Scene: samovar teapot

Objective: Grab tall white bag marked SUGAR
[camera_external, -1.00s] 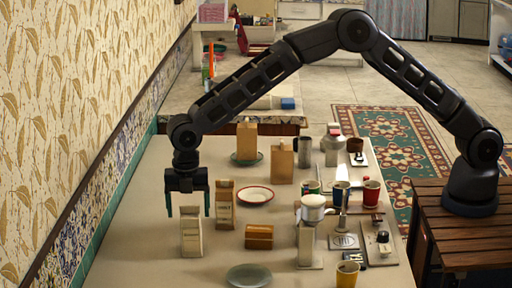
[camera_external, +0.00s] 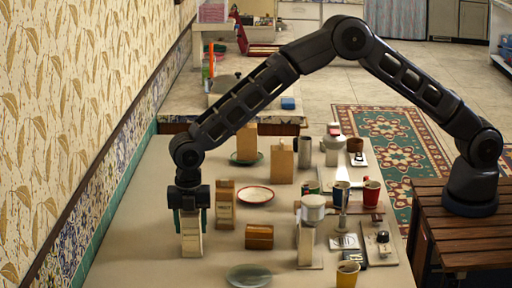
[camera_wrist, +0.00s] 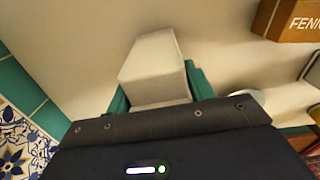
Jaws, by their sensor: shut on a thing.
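The tall white bag (camera_external: 191,246) stands on the table near the wall in the external view. Its marking is too small to read now. My gripper (camera_external: 190,222) is down around the bag's upper part, with one green finger on each side, shut on it.
A brown bag (camera_external: 225,205) stands close to the right of the gripper. A wooden box (camera_external: 259,237), a glass plate (camera_external: 249,276) and a red-rimmed plate (camera_external: 255,195) lie further right. A tiled wall (camera_external: 110,190) runs along the left.

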